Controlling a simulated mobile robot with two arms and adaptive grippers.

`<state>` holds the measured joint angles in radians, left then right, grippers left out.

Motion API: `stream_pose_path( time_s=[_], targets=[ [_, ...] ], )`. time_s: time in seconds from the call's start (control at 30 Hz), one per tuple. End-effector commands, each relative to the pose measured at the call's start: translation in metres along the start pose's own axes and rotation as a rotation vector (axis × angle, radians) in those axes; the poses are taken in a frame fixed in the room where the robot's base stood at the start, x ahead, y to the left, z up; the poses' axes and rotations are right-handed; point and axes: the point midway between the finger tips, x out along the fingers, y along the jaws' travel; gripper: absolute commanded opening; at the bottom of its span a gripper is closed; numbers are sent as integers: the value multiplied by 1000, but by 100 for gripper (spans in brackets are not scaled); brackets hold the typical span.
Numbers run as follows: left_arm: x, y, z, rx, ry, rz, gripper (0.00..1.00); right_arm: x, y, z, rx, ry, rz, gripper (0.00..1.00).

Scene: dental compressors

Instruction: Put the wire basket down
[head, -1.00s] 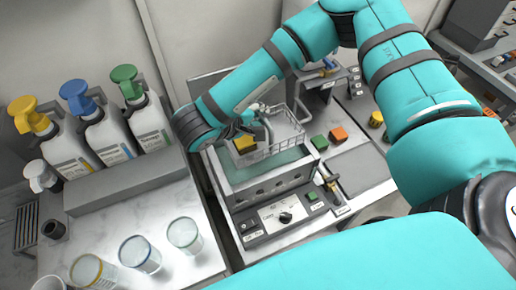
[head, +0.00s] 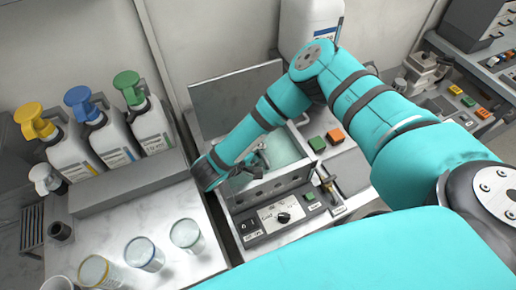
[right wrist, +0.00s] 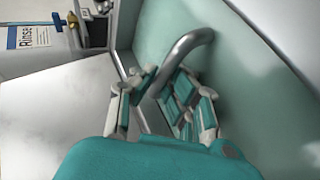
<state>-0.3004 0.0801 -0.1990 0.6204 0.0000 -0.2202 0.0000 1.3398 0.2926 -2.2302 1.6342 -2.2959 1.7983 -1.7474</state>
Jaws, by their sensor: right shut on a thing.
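My right gripper (head: 256,160) reaches down into the open bath tank (head: 275,186) in the head view. In the right wrist view my right gripper (right wrist: 160,88) is shut on a bent grey metal handle (right wrist: 188,45), which I take to be the wire basket's handle. The basket's wire body does not show in either view now; the tank wall and my right arm hide that part. I cannot tell whether it touches the tank floor. Pale green tank walls stand close around the gripper. My left gripper is not in view.
The tank's lid (head: 236,100) stands raised behind it. A control panel with a knob (head: 283,217) is in front. Several pump bottles (head: 108,138) and glass beakers (head: 186,235) stand to the left. Green and orange blocks (head: 336,136) lie to the right.

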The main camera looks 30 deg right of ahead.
Motion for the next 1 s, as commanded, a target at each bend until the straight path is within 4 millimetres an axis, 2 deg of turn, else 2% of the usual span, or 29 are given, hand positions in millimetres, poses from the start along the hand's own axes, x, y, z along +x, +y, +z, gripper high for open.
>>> stream_pose_path(
  time_s=[0.07,0.1,0.27,0.5,0.63,0.77,1.0],
  targets=[
    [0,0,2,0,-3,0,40,0,0,0,0,0,0,0],
    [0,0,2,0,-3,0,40,0,0,0,-1,-1,-1,14],
    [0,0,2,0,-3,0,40,0,0,0,-1,-1,-1,33],
    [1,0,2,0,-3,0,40,-1,0,0,-1,-1,-1,33],
    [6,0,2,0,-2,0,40,-9,-2,0,-1,1,-3,33],
    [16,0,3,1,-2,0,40,-30,-4,-1,-1,5,-4,33],
    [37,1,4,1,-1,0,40,-82,-4,-1,-1,5,-3,33]
  ],
)
